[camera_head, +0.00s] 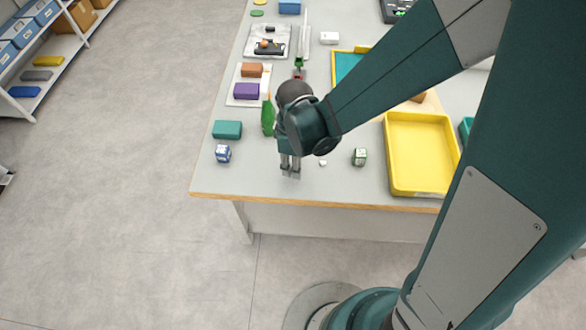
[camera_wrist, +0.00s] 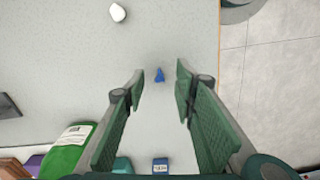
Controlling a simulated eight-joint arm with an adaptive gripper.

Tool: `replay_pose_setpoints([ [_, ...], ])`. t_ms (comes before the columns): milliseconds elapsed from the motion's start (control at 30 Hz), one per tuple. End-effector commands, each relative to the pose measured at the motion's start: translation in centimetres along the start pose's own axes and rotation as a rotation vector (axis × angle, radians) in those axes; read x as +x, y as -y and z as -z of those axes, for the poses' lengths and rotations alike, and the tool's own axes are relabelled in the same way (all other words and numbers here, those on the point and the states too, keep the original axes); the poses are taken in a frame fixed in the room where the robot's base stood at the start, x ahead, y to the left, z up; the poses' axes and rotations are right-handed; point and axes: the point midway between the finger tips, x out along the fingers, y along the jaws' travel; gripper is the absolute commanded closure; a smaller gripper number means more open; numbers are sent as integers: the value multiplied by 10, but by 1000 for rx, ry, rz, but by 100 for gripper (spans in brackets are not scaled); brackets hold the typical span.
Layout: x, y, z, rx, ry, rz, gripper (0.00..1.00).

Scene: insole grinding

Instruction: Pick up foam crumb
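A small blue crumb-like piece (camera_wrist: 160,75) lies on the grey tabletop in the wrist view. It appears between my open fingertips, with nothing gripped. My gripper (camera_head: 290,172) points down over the near part of the table in the head view, and its two fingers stand apart in the wrist view (camera_wrist: 160,72). The blue piece cannot be made out in the head view. A small white piece (camera_head: 322,163) lies to the right of my gripper, and it also shows at the top of the wrist view (camera_wrist: 118,12). I cannot tell the fingertips' exact height above the table.
A green bottle-like object (camera_head: 267,117), a teal block (camera_head: 227,129) and a blue-and-white cube (camera_head: 223,153) are left of my gripper. A green-and-white cube (camera_head: 360,157) and a yellow tray (camera_head: 421,187) are right. The table's front edge (camera_head: 300,203) is close.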

Motion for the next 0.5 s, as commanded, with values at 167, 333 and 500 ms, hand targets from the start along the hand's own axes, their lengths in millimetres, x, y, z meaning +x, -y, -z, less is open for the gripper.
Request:
replay_pose_setpoints([
  [167, 15, 0, 0, 0, 0, 0, 72],
  [333, 19, 0, 0, 0, 0, 0, 72],
  [500, 19, 0, 0, 0, 0, 0, 72],
])
